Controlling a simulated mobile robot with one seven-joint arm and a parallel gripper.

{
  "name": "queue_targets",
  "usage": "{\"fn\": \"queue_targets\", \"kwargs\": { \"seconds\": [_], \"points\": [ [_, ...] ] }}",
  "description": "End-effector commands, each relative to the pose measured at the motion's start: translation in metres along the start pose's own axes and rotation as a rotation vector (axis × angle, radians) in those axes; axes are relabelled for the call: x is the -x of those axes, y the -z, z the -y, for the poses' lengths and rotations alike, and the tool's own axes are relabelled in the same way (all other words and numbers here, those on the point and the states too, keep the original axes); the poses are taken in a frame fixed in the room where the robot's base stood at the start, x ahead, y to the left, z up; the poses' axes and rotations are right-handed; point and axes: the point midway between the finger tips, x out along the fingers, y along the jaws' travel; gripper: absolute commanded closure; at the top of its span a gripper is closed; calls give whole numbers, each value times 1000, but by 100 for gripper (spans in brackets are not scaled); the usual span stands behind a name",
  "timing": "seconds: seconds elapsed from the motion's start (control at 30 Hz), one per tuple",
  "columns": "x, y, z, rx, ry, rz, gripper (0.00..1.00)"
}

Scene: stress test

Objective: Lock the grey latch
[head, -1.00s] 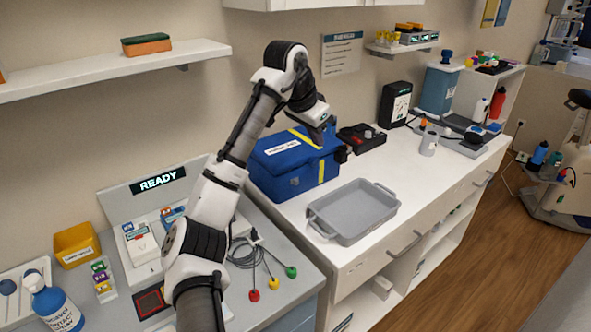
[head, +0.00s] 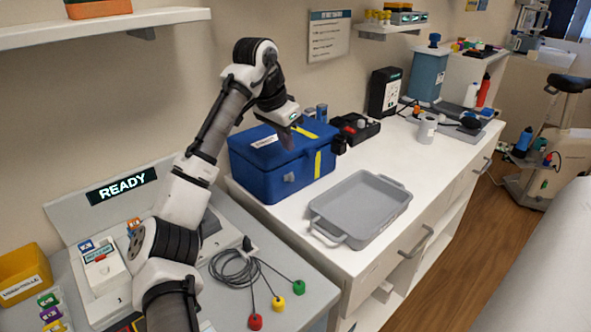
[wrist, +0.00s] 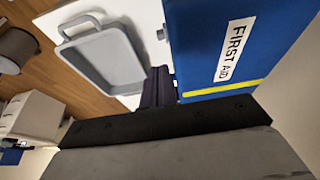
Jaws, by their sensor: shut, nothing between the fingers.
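The blue first aid box (head: 262,180) stands on the white counter, its lid down. The grey latch (head: 289,178) is a small piece on its front face; whether it is locked is too small to tell. In the wrist view the box (wrist: 200,50) fills the right, with a small grey piece (wrist: 161,34), likely the latch, at its edge. My gripper (head: 284,137) is shut and empty, pointing down near the lid's front edge, above the latch. Its dark fingers (wrist: 158,74) show beside the box in the wrist view; contact cannot be told.
A grey tray (head: 350,232) sits on the counter right of the box. A black device (head: 355,129) stands behind it. Cables with coloured ends (head: 255,320) lie on the grey bench at left. A shelf (head: 100,30) hangs at upper left.

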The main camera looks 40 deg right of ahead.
Motion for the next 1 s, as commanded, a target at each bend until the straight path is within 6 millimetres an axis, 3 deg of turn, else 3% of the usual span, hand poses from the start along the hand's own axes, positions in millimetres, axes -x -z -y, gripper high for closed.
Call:
{"fn": "queue_targets", "kwargs": {
  "seconds": [0.17, 0.63, 1.0],
  "points": [
    [-11, -1, 0, 1, -1, 2, 100],
    [-87, 0, 0, 2, -1, 2, 100],
    [-100, 0, 0, 1, 1, 0, 100]
  ]
}}
